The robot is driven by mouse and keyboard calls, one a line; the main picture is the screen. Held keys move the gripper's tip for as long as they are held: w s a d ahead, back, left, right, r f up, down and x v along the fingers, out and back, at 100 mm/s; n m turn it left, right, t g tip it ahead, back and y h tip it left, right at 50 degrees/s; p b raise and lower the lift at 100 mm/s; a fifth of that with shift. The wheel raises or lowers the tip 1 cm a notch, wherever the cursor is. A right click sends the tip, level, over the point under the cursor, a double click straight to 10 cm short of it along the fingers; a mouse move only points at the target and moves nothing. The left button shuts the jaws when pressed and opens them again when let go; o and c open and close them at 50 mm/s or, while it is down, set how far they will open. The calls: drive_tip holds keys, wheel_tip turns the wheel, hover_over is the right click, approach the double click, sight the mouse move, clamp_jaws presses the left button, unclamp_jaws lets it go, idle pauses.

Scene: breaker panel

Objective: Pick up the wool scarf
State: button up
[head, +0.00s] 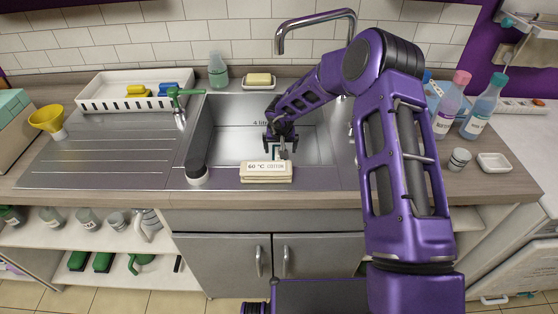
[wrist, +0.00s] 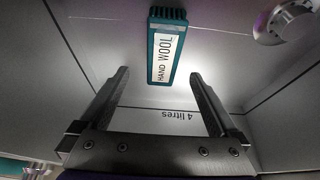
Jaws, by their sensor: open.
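The wool scarf is a narrow teal strip (wrist: 178,62) with a fringed end and a white label reading "HAND WOOL". In the wrist view it lies in the grey sink, ahead of my gripper, with its near end between the fingertip lines. In the head view only a bit of teal (head: 276,153) shows below my gripper, mostly hidden by it. My gripper (head: 279,147) is over the sink (head: 230,128), pointing down. In the wrist view its two fingers (wrist: 160,76) are wide apart with nothing held between them.
A folded cream cloth labelled "60 °C" (head: 266,172) lies on the sink's front edge, close to my gripper. A dark-capped white container (head: 196,172) stands to its left. The faucet (head: 316,18) arches behind. Bottles (head: 450,103) stand at right; a white tray (head: 98,101) is at left.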

drive_tip(key=x, duration=0.5)
drive_tip(key=shift+s+a+f, duration=0.1)
drive_tip(key=shift+a+f, duration=0.15)
drive_tip(key=shift+f, duration=0.25)
drive_tip(key=shift+w+f, duration=0.2)
drive_tip(key=shift+f, duration=0.15)
drive_tip(key=c, duration=1.5)
drive_tip(key=shift+o, duration=0.2)
drive_tip(key=shift+r, duration=0.15)
